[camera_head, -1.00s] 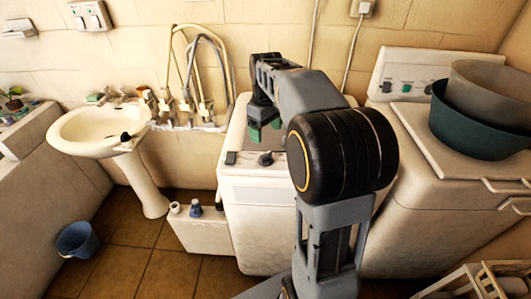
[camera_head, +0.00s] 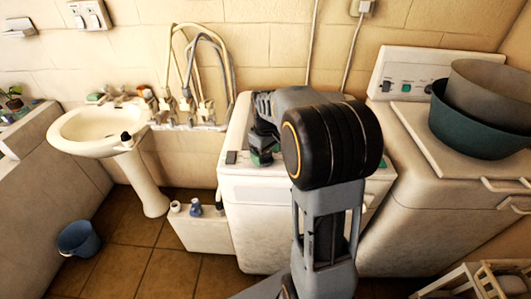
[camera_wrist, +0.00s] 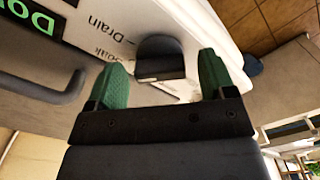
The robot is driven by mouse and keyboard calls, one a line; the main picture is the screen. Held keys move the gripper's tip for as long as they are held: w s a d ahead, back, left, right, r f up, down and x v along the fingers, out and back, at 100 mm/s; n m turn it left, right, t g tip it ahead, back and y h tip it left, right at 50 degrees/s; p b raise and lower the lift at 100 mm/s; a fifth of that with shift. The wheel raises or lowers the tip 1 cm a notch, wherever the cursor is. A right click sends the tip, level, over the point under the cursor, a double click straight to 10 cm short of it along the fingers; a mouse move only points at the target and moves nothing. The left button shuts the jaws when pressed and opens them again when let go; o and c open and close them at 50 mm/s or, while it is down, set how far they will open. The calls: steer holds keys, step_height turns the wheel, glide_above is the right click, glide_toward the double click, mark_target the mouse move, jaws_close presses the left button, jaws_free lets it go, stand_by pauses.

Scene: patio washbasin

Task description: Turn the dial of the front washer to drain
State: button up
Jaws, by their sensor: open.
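The front washer (camera_head: 262,205) is a white machine in the middle of the head view. Its dark dial (camera_wrist: 160,56) shows in the wrist view on a white panel printed with "Drain" and "Soak". The dial has a pale mark on its lower edge; I cannot tell which setting it points to. My gripper (camera_head: 262,157) is low over the washer's front top edge. In the wrist view its green fingertips (camera_wrist: 163,80) are apart, one on each side of the dial. I cannot tell whether they touch it.
A second washer (camera_head: 400,190) stands on the right with a green tub (camera_head: 470,130) and a grey tub (camera_head: 490,85) on it. A sink (camera_head: 100,130) and a blue bucket (camera_head: 78,239) are on the left. A dark knob (camera_head: 231,157) sits on the front washer's left.

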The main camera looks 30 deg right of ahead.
steer(key=c, duration=0.9)
steer(key=shift+c, duration=0.2)
steer(key=shift+m, duration=0.3)
steer(key=m, duration=0.3)
steer(key=shift+m, duration=2.1)
steer(key=o, duration=0.9)
steer(key=shift+o, duration=0.2)
